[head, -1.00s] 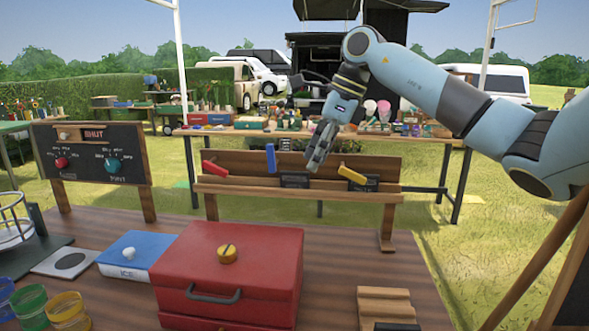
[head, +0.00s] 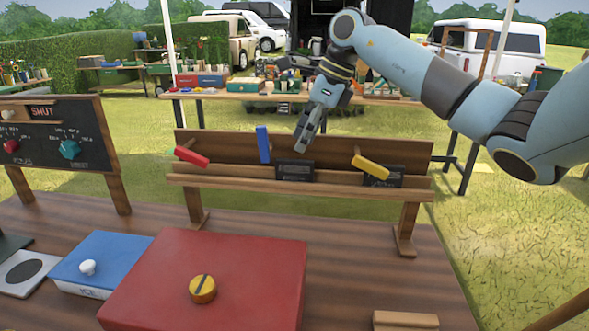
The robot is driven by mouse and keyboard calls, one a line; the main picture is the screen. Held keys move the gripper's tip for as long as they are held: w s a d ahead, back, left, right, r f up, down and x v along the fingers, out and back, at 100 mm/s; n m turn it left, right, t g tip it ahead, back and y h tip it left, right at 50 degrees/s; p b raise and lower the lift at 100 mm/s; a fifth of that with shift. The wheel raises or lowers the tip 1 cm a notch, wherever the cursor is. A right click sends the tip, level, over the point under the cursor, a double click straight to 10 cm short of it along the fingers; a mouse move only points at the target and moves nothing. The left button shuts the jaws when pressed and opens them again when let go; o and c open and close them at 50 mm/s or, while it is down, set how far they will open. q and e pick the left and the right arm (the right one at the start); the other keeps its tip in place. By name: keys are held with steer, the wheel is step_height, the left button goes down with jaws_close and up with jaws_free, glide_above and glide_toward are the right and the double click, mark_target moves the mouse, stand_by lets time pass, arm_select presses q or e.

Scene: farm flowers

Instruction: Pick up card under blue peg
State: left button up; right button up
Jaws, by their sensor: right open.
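A wooden rack (head: 330,187) stands on the table with a red peg (head: 191,157), an upright blue peg (head: 263,144) and a tilted yellow peg (head: 371,167) on its back board. A dark card (head: 294,170) with faint writing rests on the rack's ledge, just below and right of the blue peg. A second dark card (head: 384,176) sits by the yellow peg. My right gripper (head: 302,145) is open and empty, pointing down, just above the first card in the picture. I cannot tell whether it touches the card. My left gripper is out of view.
A red box (head: 230,265) with a yellow knob and a blue box (head: 98,250) with a white knob stand in front of the rack. A chalkboard panel (head: 60,150) with dials stands at left. A wooden block (head: 405,320) lies at front right.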

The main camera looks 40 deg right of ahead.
mark_target(295, 160)
steer(key=p+x, duration=0.1)
steer(key=x, duration=0.3)
steer(key=shift+d+f+p, duration=0.15)
steer(key=shift+f+p, duration=0.1)
steer(key=shift+p, duration=0.1)
steer(key=shift+w+f, duration=0.15)
steer(key=shift+f, duration=0.35)
steer(key=shift+c, duration=1.1)
jaws_close()
